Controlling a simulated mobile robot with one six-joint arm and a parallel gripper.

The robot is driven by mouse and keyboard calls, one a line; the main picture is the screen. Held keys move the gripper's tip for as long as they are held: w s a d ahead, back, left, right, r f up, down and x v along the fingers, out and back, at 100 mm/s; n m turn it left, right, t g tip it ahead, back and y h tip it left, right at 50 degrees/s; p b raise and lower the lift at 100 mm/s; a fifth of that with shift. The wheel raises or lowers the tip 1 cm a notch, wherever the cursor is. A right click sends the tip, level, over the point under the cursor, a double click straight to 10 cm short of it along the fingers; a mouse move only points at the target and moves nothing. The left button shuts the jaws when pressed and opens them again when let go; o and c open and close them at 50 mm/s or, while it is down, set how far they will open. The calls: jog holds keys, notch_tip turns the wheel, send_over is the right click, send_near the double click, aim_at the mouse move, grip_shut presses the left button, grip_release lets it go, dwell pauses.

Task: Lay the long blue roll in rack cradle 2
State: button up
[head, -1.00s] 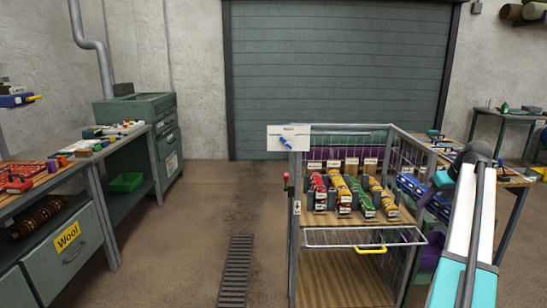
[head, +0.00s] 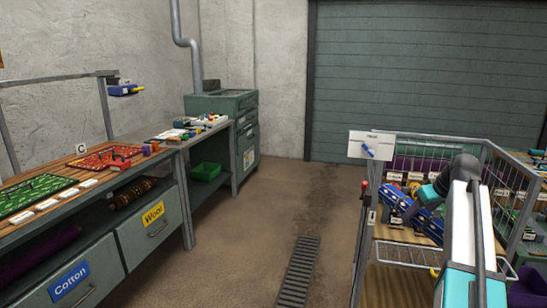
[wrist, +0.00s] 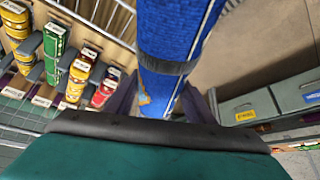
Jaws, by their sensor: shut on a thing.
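The long blue roll (head: 427,226) is in my gripper, with a dark band round it. In the wrist view the roll (wrist: 178,30) runs up and away between the jaws. My gripper (wrist: 160,98) is shut on it; in the head view my arm partly hides the jaws. The roll is held over or in front of the wire-sided cart (head: 385,240) at right; its exact height is unclear. Yellow, green and red rolls (wrist: 55,40) lie in labelled places at left in the wrist view. I cannot read which place is cradle 2.
A workbench (head: 50,200) at left holds green and red rugs above drawers marked Cotton and Wool. A green cabinet (head: 222,105) stands behind it. A white sign (head: 372,146) stands at the cart's corner. The floor (head: 250,230) between bench and cart is clear, with a flush grate.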

jog(key=s+a+f+m, duration=0.1)
jog(key=s+a+f, duration=0.1)
jog(key=a, duration=1.4)
jog(key=s+a+f+m+h+p, duration=0.1)
jog(key=s+a+f, duration=0.1)
jog(key=a, duration=1.4)
jog(key=shift+s+a, duration=0.35)
jog(key=shift+s, duration=0.5)
jog(key=shift+f, duration=0.1)
jog(key=shift+d, duration=0.1)
